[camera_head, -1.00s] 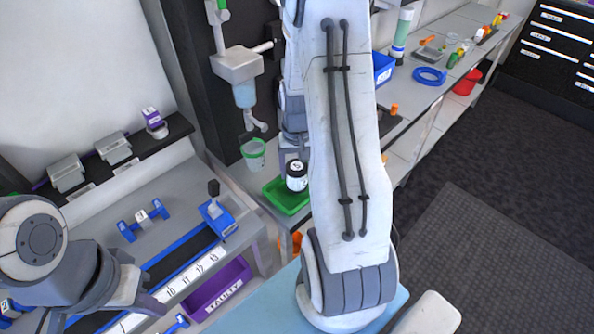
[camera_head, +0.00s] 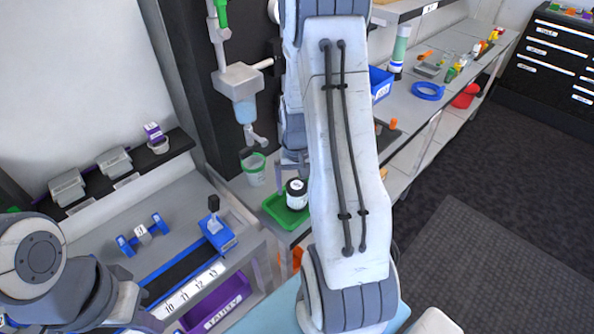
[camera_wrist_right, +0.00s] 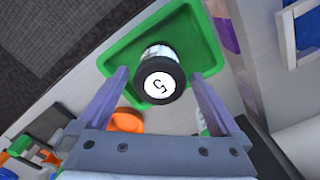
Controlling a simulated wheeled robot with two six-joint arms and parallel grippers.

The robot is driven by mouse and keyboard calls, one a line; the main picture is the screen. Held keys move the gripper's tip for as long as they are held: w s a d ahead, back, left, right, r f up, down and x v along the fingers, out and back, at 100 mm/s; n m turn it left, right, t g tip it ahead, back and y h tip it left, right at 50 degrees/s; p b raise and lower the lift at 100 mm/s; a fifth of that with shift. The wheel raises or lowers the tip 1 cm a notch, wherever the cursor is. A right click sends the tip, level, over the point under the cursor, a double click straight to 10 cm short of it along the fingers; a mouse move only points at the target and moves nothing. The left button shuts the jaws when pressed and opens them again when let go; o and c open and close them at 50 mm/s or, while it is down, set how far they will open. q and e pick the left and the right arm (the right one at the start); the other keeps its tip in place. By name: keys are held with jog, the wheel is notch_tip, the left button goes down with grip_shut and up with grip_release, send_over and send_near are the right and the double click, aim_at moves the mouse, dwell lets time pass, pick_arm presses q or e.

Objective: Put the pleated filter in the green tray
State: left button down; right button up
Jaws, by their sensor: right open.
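A white cylinder with a black top marked 5, which I take to be the pleated filter (camera_head: 297,194), stands upright in the green tray (camera_head: 272,208); pleats cannot be made out. In the right wrist view the filter (camera_wrist_right: 160,78) sits over the tray floor, and the tray (camera_wrist_right: 203,38) surrounds most of it. My right gripper (camera_wrist_right: 160,73) is open, its fingers either side of the filter in that view and apart from it. In the head view my right gripper (camera_head: 293,172) is just above the filter, partly behind my arm. My left gripper (camera_head: 148,322) is at the bottom left, mostly cut off.
A green-rimmed bucket (camera_head: 254,168) stands behind the tray beneath a wall-mounted dispenser (camera_head: 240,82). A blue bin (camera_head: 381,84) and blue hose coil (camera_head: 428,91) are on the bench to the right. A purple bin (camera_head: 218,305) is below the left bench. An orange item (camera_wrist_right: 126,121) lies near the tray.

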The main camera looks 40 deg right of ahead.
notch_tip(320, 180, up, 11)
jog(key=s+a+r+n, duration=0.2)
jog(key=a+n, duration=0.2)
jog(key=a, duration=0.7)
jog(key=s+a+r+n, duration=0.1)
jog(key=a+r+n, duration=0.15)
jog(key=a, duration=0.75)
jog(key=s+a+n+y, duration=0.1)
jog(key=s+a+n, duration=0.6)
jog(key=s+a, duration=0.3)
jog(key=s, duration=0.3)
jog(key=shift+s+n, duration=0.15)
jog(key=shift+n, duration=0.2)
